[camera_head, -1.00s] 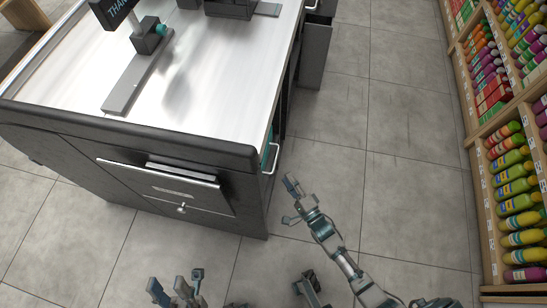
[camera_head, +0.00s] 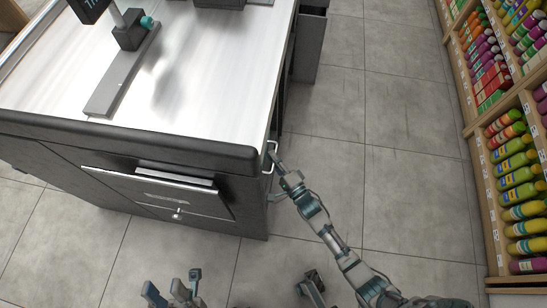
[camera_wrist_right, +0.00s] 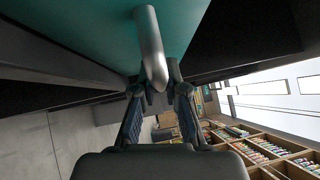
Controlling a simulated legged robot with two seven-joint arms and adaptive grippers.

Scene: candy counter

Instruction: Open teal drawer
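The teal drawer (camera_wrist_right: 90,28) fills the top of the right wrist view, with a pale metal bar handle (camera_wrist_right: 149,45) on its front. In the head view the handle (camera_head: 271,146) shows at the counter's right side; the drawer front is mostly hidden by the counter edge. My right gripper (camera_head: 274,174) is at the handle. In the right wrist view its two fingers (camera_wrist_right: 158,88) stand apart on either side of the handle's near end, without a clear grip on it. My left gripper (camera_head: 172,288) is low in the head view, apart from the counter, its fingers spread and empty.
The counter (camera_head: 200,90) has a dark rim and a front drawer with a wide metal handle and knob (camera_head: 177,215). A dark grey panel (camera_head: 308,48) stands out farther along its right side. Shelves of bottles (camera_head: 490,190) line the right. The floor between is clear.

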